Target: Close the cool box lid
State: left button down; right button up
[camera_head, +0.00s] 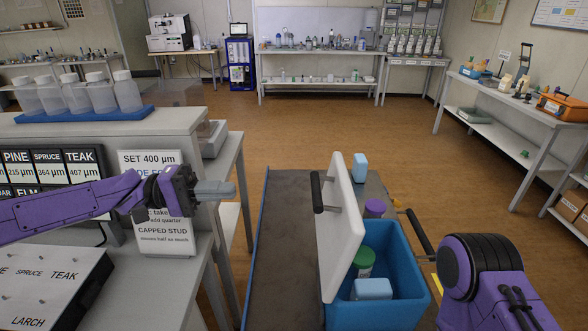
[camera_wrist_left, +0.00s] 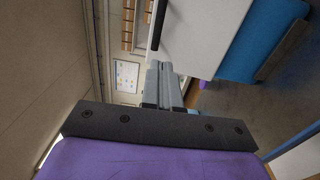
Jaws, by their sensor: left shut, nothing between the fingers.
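The blue cool box (camera_head: 372,316) stands on a dark trolley top. Its white lid (camera_head: 342,232) is open, standing up at the box's left side with a slight tilt. A black handle (camera_head: 317,192) is on the lid's left face. My left gripper (camera_head: 228,189) is shut and empty, left of the lid and apart from it. In the left wrist view the shut fingers (camera_wrist_left: 165,84) show below the white lid (camera_wrist_left: 200,32), with the blue box (camera_wrist_left: 266,38) at the right. My right arm is at the lower right; its gripper is not in view.
The box holds a green-capped jar (camera_head: 364,262) and a pale blue block (camera_head: 372,289). A purple-capped item (camera_head: 375,208) and another pale blue block (camera_head: 360,167) stand behind the box. The trolley top (camera_head: 283,250) left of the lid is clear. A grey bench (camera_head: 190,262) stands at left.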

pick_arm(q)
jog(key=d+p, duration=0.4)
jog(key=d, duration=1)
jog(key=shift+s+r+p, duration=0.35)
jog(key=shift+r, duration=0.05)
jog(key=shift+r, duration=0.1)
